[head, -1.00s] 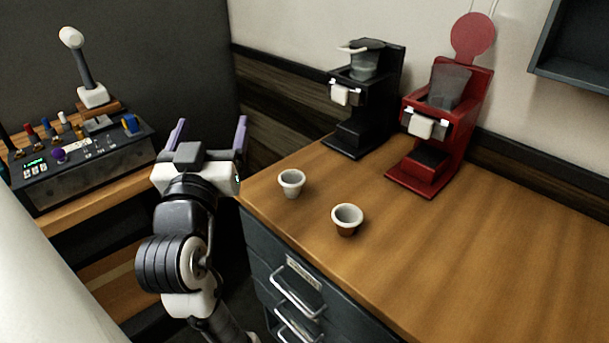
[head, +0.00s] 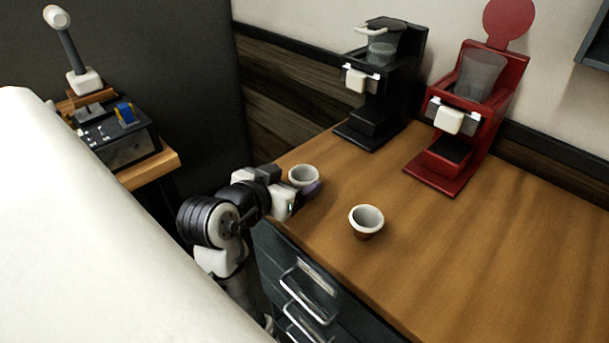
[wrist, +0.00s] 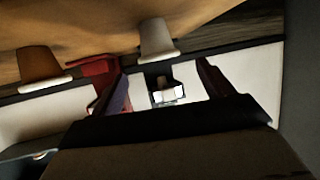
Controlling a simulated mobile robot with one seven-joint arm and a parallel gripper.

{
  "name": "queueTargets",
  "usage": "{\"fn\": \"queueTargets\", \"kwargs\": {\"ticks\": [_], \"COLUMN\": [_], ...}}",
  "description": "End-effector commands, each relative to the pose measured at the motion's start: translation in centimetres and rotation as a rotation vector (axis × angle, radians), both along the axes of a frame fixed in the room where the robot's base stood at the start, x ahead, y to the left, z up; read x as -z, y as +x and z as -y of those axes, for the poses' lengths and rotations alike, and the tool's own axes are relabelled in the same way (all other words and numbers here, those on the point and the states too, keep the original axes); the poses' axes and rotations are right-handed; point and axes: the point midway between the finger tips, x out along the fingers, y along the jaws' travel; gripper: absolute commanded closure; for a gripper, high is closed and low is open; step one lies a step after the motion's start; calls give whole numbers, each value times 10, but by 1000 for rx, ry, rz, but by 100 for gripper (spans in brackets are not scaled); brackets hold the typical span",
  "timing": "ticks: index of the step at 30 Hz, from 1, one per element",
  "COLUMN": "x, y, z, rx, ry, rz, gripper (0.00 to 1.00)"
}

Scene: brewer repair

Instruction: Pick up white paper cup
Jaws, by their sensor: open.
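The white paper cup (head: 304,175) stands upright near the left edge of the wooden counter. It also shows in the upside-down wrist view (wrist: 156,40), ahead of the fingers and sideways about between them. My gripper (head: 297,187) is at the counter's left edge, right beside this cup, with one purple finger in front of it. The other finger is hidden in the head view. In the wrist view both fingers (wrist: 165,82) are spread apart with nothing held. A brown cup with a white rim (head: 366,222) stands to the right; it shows in the wrist view too (wrist: 42,68).
A black brewer (head: 375,95) and a red brewer (head: 460,125) stand at the back of the counter (head: 500,255). Drawers with metal handles (head: 310,290) are below its front edge. A control box (head: 125,145) sits on a side table at left. The counter's right side is clear.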

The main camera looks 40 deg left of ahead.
Motion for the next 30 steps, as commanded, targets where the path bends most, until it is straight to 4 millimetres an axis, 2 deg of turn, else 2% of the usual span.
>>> {"fn": "queueTargets", "kwargs": {"ticks": [3, 10, 18, 27, 28, 30], "x": [6, 14, 32, 36, 36, 36], "y": [16, 31, 64, 69, 69, 69], "z": [-3, -5, -11, -12, -12, -12], "rx": [0, -1, -1, -3, -3, -3], "ry": [-2, -3, -2, 1, 1, 1], "rz": [0, 0, 0, 2, 2, 2], "gripper": [20, 20, 20, 20, 21, 31]}}
